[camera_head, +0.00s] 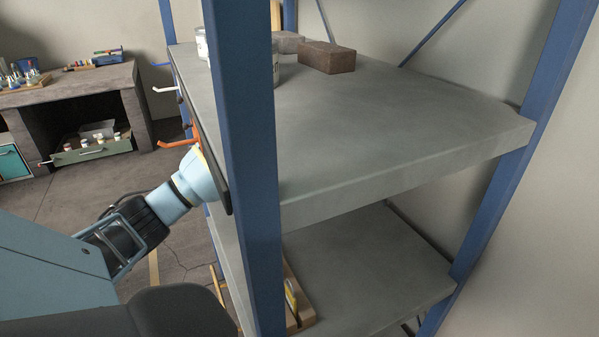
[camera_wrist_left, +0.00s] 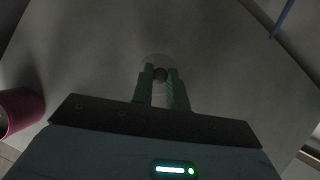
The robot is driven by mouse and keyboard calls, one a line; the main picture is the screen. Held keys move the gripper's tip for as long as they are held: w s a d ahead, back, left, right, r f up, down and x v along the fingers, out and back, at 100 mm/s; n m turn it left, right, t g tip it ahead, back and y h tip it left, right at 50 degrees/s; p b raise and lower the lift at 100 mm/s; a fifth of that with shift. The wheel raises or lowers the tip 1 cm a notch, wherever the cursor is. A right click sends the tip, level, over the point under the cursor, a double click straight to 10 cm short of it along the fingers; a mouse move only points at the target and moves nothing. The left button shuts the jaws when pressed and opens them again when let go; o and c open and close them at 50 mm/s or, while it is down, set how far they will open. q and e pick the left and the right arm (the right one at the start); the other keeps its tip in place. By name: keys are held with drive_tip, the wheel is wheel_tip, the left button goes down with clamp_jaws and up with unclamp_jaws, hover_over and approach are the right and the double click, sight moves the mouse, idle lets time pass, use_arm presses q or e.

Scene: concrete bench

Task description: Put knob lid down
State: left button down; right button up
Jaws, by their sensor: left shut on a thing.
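The knob lid (camera_wrist_left: 157,58) shows in the left wrist view as a pale, see-through disc with a small dark round knob. My left gripper (camera_wrist_left: 161,76) has its two green fingers closed on the knob from both sides. The lid is over a grey surface (camera_wrist_left: 225,60); I cannot tell whether it touches it. In the head view my left arm comes in from the left and its hand end is by the blue post; the fingers and lid are hidden there. My right gripper is in neither view.
A pink cup (camera_wrist_left: 19,110) lies at the left of the wrist view. In the head view a blue post (camera_head: 245,170) stands before the upper concrete shelf (camera_head: 400,120), which holds a brown brick (camera_head: 327,57). The shelf's middle is bare. An orange hook (camera_head: 178,143) sticks out left.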

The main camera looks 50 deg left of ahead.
use_arm(q)
drive_tip(key=shift+f, duration=0.7)
drive_tip(key=shift+f, duration=0.1)
drive_tip(key=c, duration=1.6)
unclamp_jaws()
drive_tip(key=shift+c, duration=0.2)
